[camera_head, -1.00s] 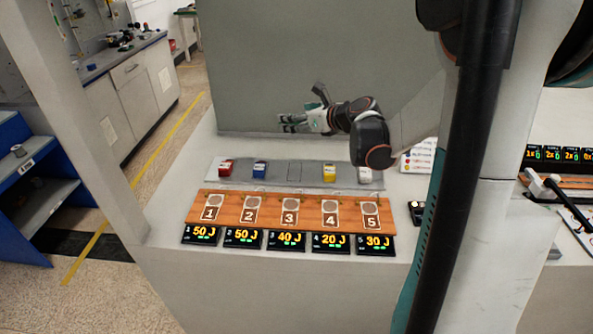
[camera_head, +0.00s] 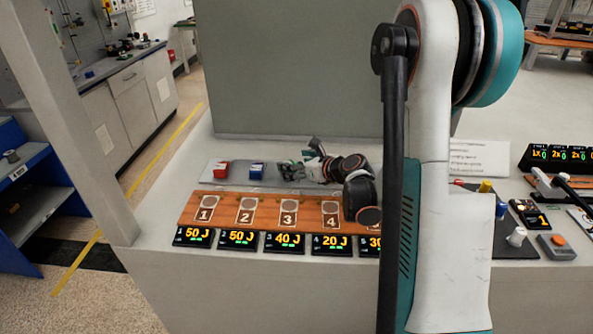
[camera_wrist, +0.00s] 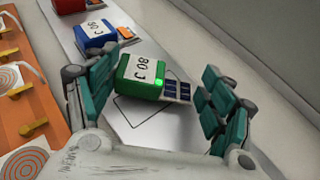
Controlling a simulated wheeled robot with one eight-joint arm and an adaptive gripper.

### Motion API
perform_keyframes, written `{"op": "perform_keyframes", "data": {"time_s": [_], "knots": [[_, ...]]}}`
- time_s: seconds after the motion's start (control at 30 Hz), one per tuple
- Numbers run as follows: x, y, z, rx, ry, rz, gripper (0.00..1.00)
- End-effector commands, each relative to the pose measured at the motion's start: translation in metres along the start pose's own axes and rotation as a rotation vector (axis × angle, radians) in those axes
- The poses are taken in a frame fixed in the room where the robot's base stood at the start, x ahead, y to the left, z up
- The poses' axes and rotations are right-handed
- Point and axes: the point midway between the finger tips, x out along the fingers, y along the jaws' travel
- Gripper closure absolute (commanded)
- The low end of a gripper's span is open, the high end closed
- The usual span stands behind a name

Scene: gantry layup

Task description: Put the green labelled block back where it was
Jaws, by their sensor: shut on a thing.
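The green labelled block (camera_wrist: 138,77) is between the fingers of my gripper (camera_wrist: 156,82) in the wrist view. Its white label seems to read 80 J, and a bright green light and dark blue cells show at its side. My gripper is shut on it, low over the grey strip (camera_wrist: 166,125), beside or over an outlined square. I cannot tell whether the block touches the strip.
A blue block (camera_head: 257,168) and a red block (camera_head: 222,167) stand on the strip to the left. A wooden board (camera_head: 262,211) with numbered targets lies in front, with energy displays (camera_head: 284,241) before it. My arm hides the strip's right end.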

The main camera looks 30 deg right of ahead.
Motion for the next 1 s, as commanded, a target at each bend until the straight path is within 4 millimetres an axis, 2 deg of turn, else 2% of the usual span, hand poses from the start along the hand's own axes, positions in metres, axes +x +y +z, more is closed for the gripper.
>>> {"op": "perform_keyframes", "data": {"time_s": [0.03,0.1,0.43,0.47,0.5,0.93,1.0], "knots": [[0.0037,0.0000,-0.0090,0.000,0.000,0.000,0.70],[0.0052,0.0001,-0.0127,0.000,0.000,0.000,0.70],[0.0057,0.0002,-0.0142,0.000,0.000,0.000,0.70],[0.0058,0.0002,-0.0145,0.000,0.000,0.000,0.23],[0.0055,0.0002,-0.0138,0.000,0.000,0.000,0.16],[0.0043,0.0002,-0.0109,0.000,0.000,0.000,0.16],[-0.0020,-0.0005,-0.0104,0.001,0.000,-0.001,0.16]]}}
